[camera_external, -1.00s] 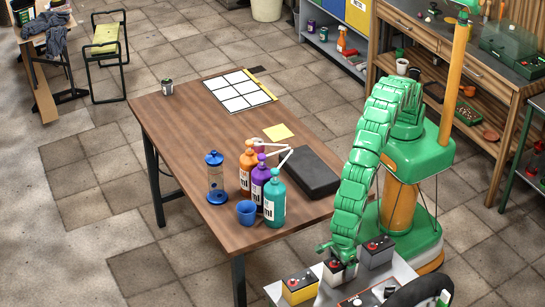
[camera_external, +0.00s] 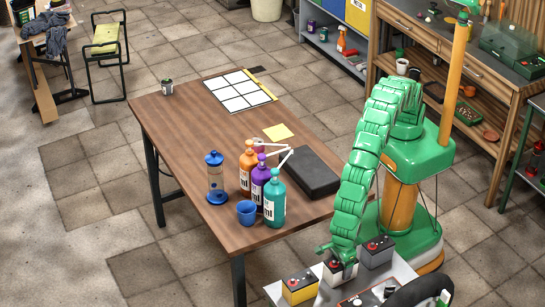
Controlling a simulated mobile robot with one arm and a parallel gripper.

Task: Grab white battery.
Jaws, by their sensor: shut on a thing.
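The white battery (camera_external: 338,273) stands on a light metal surface (camera_external: 400,271) at the bottom of the view, between a yellow battery (camera_external: 299,287) on its left and a grey battery (camera_external: 377,252) on its right. All have dark tops with red parts. My green gripper (camera_external: 337,259) reaches down from above and is shut on the white battery. My fingers and arm cover part of its top. I cannot see any clear gap between the battery and the surface.
A brown table (camera_external: 190,170) stands behind, with several pump bottles (camera_external: 274,200), a blue cup (camera_external: 246,212) and a black case (camera_external: 310,172). A wooden workbench (camera_external: 480,75) is at the upper right. A dark wheel (camera_external: 425,292) is at the bottom right.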

